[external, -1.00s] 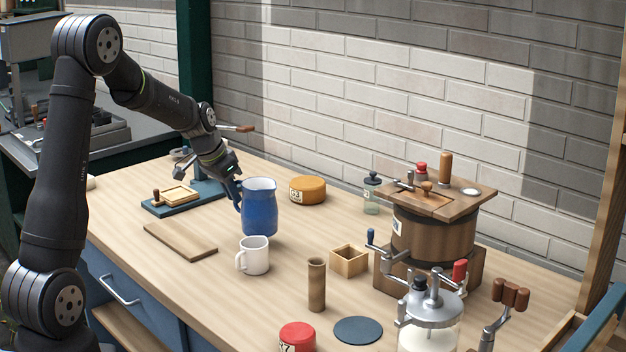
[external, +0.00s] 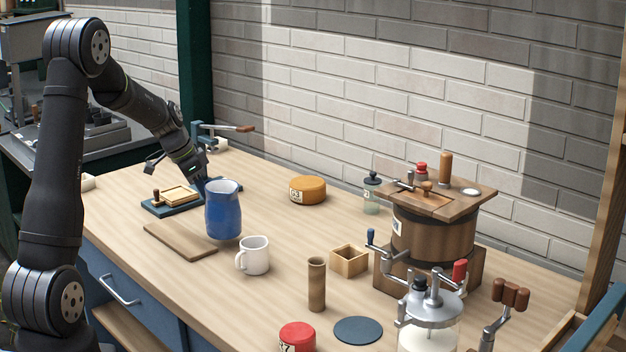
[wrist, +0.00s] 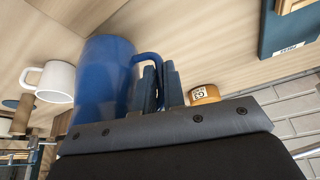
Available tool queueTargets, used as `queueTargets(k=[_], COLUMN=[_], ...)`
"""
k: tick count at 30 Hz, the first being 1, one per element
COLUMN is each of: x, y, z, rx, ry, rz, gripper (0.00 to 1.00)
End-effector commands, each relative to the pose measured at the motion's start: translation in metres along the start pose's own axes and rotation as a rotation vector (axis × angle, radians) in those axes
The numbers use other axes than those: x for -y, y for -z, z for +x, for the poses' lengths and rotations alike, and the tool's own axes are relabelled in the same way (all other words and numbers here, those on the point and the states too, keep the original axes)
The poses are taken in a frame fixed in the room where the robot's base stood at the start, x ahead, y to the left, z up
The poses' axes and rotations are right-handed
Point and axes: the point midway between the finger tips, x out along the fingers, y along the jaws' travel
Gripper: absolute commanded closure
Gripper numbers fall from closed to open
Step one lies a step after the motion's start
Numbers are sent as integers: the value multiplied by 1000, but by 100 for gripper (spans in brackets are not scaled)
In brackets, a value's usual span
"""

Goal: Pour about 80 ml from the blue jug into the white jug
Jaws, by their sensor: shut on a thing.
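The blue jug (external: 223,212) is held by my gripper (external: 203,187), which is shut on its handle. The jug looks upright and seems slightly above the table, near the wooden board's right end. In the wrist view the blue jug (wrist: 100,85) fills the left middle, and my gripper (wrist: 158,88) has its fingers at the handle. The white jug (external: 253,255) stands upright on the table, in front and to the right of the blue jug. It also shows at the left of the wrist view (wrist: 55,82). The contents of both jugs are hidden.
A wooden board (external: 180,241) lies left of the white jug. A small wooden box (external: 349,260), a brown cylinder (external: 316,285) and a wooden churn (external: 433,232) stand to the right. An orange round tin (external: 307,190) is behind. The table between tin and white jug is clear.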

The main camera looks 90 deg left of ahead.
Motion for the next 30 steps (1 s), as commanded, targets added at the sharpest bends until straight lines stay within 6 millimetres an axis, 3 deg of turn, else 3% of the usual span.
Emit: queueTargets(k=[11,30], x=[-12,-54], y=[10,29], z=[-15,-40], rx=[25,104], ry=[125,476], rz=[68,230], gripper=[100,100])
